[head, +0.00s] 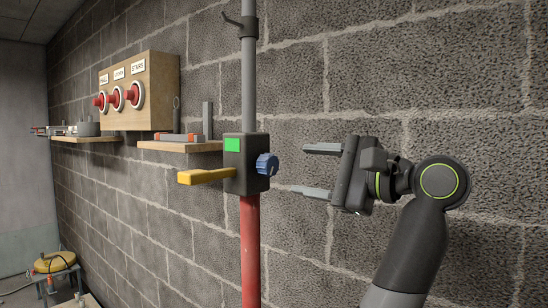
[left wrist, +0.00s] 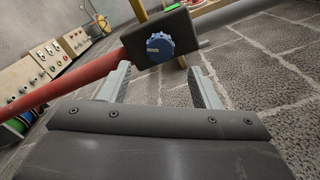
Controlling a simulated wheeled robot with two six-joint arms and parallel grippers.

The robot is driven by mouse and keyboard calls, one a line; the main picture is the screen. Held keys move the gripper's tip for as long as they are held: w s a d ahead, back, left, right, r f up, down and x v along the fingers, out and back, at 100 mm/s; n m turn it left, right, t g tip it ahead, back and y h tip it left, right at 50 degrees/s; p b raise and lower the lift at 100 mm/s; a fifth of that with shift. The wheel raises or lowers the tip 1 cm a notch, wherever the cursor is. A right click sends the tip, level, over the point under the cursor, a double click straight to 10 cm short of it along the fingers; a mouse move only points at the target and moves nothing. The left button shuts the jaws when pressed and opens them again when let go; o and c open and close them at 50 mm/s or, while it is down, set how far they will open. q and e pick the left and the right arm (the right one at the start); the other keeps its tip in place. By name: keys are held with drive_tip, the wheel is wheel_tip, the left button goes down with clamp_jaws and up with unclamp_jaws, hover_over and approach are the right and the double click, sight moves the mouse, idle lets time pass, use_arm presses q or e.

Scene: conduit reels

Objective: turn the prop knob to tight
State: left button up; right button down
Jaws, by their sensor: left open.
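The prop is a pole with a grey upper tube (head: 249,80) and a red lower tube (head: 250,250). A black block (head: 233,180) joins them, with a green patch (head: 232,145) and a yellow lever (head: 205,176) pointing left. The blue ribbed knob (head: 267,165) is on the block's right side. It also shows in the left wrist view (left wrist: 160,47), just beyond the fingertips. My left gripper (head: 303,169) is open and empty to the right of the knob, its two fingers pointing at it with a gap between. My right gripper is not in view.
A wooden box (head: 165,80) with several red buttons hangs on the block wall at the left. Small shelves (head: 180,146) holding tools are below it. A yellow-topped stool (head: 55,263) stands at the lower left. The space around the knob's right side is clear.

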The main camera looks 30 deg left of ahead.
sight(273, 166)
use_arm(q)
drive_tip(key=a+p, duration=0.1)
drive_tip(key=a, duration=0.4)
drive_tip(key=a+p, duration=0.1)
drive_tip(key=a, duration=0.2)
drive_tip(key=shift+w+a+p, duration=0.15)
drive_tip(key=shift+w+p, duration=0.15)
drive_tip(key=shift+p, duration=0.05)
drive_tip(key=c, duration=1)
